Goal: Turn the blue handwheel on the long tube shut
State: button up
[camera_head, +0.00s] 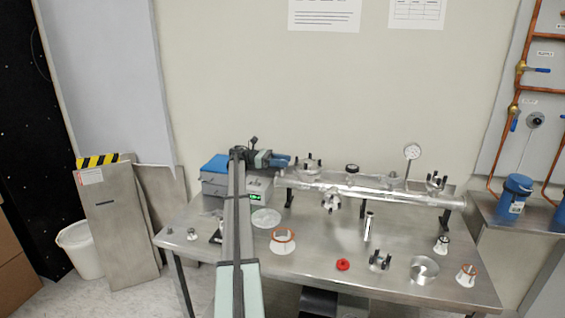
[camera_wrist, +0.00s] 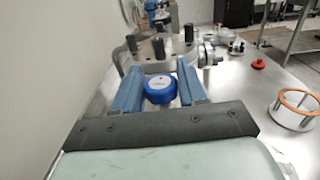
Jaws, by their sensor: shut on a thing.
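The blue handwheel (camera_wrist: 160,90), with a small red mark on its face, sits between the two blue fingers of my gripper (camera_wrist: 159,80) in the wrist view. My gripper is shut on it. In the head view my gripper (camera_head: 284,161) is at the left end of the long tube (camera_head: 385,193), and I cannot pick out the handwheel there. The tube is shiny metal, lies level on dark stands above the table, and has flanges with dark clamps. In the wrist view a round flange (camera_wrist: 152,54) with dark posts lies just beyond the fingers.
The steel table (camera_head: 325,270) holds a grey instrument box (camera_head: 222,187), an orange-rimmed white part (camera_head: 283,242), a red knob (camera_head: 343,265), and several loose metal fittings. A plain wall stands close behind.

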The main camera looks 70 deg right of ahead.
jog(key=shift+y, duration=0.4)
jog(key=o, duration=0.9)
jog(key=shift+r, duration=0.15)
notch_tip(320, 180, up, 10)
jog(key=shift+f, duration=0.1)
